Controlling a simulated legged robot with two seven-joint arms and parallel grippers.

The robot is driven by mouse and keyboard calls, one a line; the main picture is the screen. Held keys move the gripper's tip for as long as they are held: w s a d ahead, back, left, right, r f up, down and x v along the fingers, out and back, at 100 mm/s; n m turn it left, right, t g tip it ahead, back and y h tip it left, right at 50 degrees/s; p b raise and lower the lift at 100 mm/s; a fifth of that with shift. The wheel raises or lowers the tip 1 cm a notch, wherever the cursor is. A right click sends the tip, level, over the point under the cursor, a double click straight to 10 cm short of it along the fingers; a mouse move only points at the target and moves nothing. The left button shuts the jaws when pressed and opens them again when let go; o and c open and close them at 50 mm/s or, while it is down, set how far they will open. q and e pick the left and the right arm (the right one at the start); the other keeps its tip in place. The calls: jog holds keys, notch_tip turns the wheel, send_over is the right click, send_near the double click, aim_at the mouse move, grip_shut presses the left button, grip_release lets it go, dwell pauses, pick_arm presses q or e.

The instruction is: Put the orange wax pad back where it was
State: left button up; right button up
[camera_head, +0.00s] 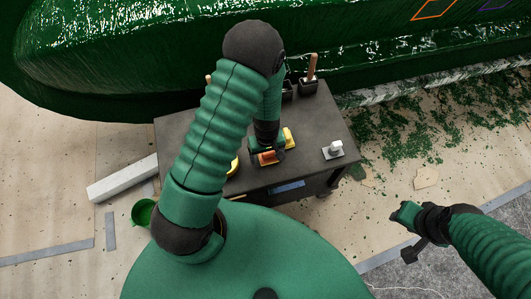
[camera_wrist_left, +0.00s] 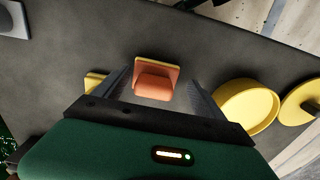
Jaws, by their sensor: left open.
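The orange wax pad (camera_head: 268,158) lies on the dark cart top (camera_head: 182,128), under my left gripper (camera_head: 266,147). In the left wrist view the pad (camera_wrist_left: 155,84) shows an orange block handle on a flat base with a yellowish edge. It sits between the spread fingers of my left gripper (camera_wrist_left: 160,72), which is open; I cannot tell whether either finger touches it. My right gripper (camera_head: 415,232) hangs over the floor at the right, away from the cart; its fingers are too unclear to judge.
A yellow pad (camera_head: 289,137) lies close beside the gripper. A yellow round tub (camera_wrist_left: 248,106) and another yellow piece (camera_wrist_left: 302,104) lie to the right. A grey-white pad (camera_head: 333,150) sits at the cart's right. Brush holders (camera_head: 309,86) stand at the back, near the green hull (camera_head: 150,70).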

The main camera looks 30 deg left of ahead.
pick_arm(q)
jog(key=r, duration=0.1)
jog(key=r+p, duration=0.1)
jog(key=r, duration=0.1)
jog(key=r+p, duration=0.1)
jog(key=r, duration=0.1)
jog(key=shift+a+r, duration=0.15)
jog(key=shift+a, duration=0.25)
jog(key=s+d+r+m+t, duration=0.1)
jog(key=s+d+r+m, duration=0.1)
jog(key=r+m, duration=0.3)
jog(key=s+d+r+m+t+p, duration=0.1)
jog(key=r+m, duration=0.3)
jog(key=r, duration=1)
jog(key=shift+s+d+r+m+t, duration=0.15)
jog(key=shift+s+d+m+t, duration=0.25)
jog(key=shift+d, duration=0.35)
jog(key=shift+s, duration=0.1)
